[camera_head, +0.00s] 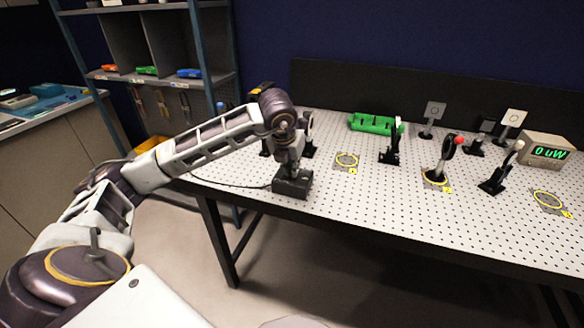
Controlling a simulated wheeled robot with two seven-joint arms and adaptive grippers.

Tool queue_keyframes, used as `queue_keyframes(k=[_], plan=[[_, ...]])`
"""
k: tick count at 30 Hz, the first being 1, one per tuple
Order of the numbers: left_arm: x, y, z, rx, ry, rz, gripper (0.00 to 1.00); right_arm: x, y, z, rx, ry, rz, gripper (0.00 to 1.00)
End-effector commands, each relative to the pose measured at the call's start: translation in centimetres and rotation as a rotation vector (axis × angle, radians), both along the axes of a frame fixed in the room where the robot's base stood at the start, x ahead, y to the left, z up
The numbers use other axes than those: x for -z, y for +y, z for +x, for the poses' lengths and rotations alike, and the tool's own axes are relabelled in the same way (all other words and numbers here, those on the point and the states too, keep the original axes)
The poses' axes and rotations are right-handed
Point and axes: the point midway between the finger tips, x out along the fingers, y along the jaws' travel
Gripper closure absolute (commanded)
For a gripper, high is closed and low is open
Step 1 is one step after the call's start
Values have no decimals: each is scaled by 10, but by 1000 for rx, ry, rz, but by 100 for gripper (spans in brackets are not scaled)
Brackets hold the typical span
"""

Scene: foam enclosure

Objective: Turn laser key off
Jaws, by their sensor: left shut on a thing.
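A small black box (293,184), which looks like the laser's key unit, sits at the front edge of the perforated table, left of the middle. A dark cable runs from it to the left. My left gripper (290,168) reaches in from the left and points down onto the top of this box. It is shut on the laser key there. The key itself is hidden by the fingers, so I cannot see which way it is turned. My right gripper is not in view.
The white perforated table (350,215) carries several black optic mounts (391,146), a green block (376,124) and yellow rings (347,160). One mount with a red knob (459,140) stands right of the middle. The front of the table right of the box is clear.

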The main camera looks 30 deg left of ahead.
Motion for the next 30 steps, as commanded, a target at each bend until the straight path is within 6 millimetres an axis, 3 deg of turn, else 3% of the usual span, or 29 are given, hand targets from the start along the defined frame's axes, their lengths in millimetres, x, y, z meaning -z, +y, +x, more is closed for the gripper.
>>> queue_keyframes(k=[7,20,21,25,30], plan=[[-1,0,1,-58,-4,0,100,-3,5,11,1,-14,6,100],[-1,0,1,-68,-3,0,100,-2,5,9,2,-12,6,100],[-1,0,1,-68,-3,0,87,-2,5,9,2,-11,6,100],[-1,0,1,-67,-2,0,71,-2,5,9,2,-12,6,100],[0,0,0,-66,-1,0,71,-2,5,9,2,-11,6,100]])
